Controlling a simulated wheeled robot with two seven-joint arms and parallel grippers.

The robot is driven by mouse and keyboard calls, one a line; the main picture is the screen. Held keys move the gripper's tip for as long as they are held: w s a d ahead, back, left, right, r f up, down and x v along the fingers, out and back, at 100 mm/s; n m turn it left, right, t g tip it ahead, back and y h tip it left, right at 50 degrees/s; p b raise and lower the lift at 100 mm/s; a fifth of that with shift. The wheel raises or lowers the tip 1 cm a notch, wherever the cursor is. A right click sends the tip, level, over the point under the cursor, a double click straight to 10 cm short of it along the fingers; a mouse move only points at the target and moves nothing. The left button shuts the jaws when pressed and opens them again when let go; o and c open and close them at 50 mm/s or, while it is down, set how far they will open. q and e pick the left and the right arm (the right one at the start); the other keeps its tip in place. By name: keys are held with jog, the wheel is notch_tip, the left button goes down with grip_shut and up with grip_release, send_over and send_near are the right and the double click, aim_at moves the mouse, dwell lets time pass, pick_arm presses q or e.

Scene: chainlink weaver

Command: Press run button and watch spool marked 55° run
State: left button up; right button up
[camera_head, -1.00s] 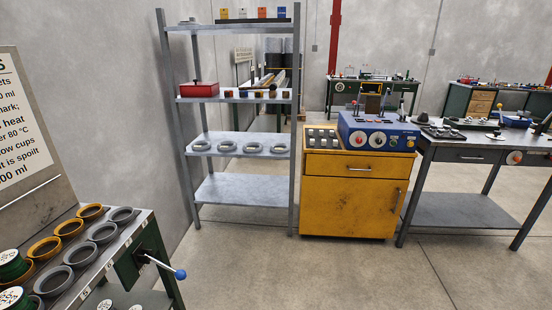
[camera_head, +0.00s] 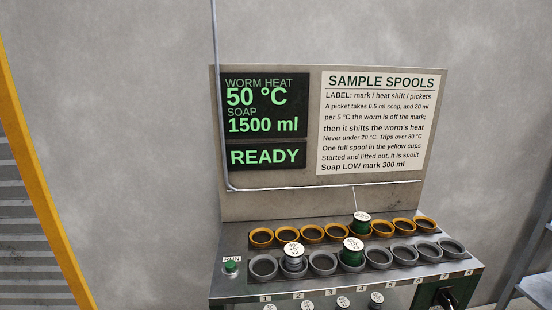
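The green run button (camera_head: 231,266) sits on a small plate marked RUN at the left end of the sample spool bench. One spool (camera_head: 362,219) stands in the back row of yellow cups, with a thin line rising from it. Two more spools, a left one (camera_head: 293,251) and a right one (camera_head: 353,246), sit in the front row of grey cups. Their labels are too small to read, so I cannot tell which is marked 55°. The dark display (camera_head: 264,122) reads worm heat 50 °C, soap 1500 ml, READY. Neither gripper is in view.
A sign headed SAMPLE SPOOLS (camera_head: 376,122) stands right of the display. Several labelled spool tops (camera_head: 343,301) show below the numbered front edge. A lever mount (camera_head: 447,297) is at the bench's right front. A yellow post (camera_head: 40,170) stands left, grey shelving (camera_head: 530,265) right.

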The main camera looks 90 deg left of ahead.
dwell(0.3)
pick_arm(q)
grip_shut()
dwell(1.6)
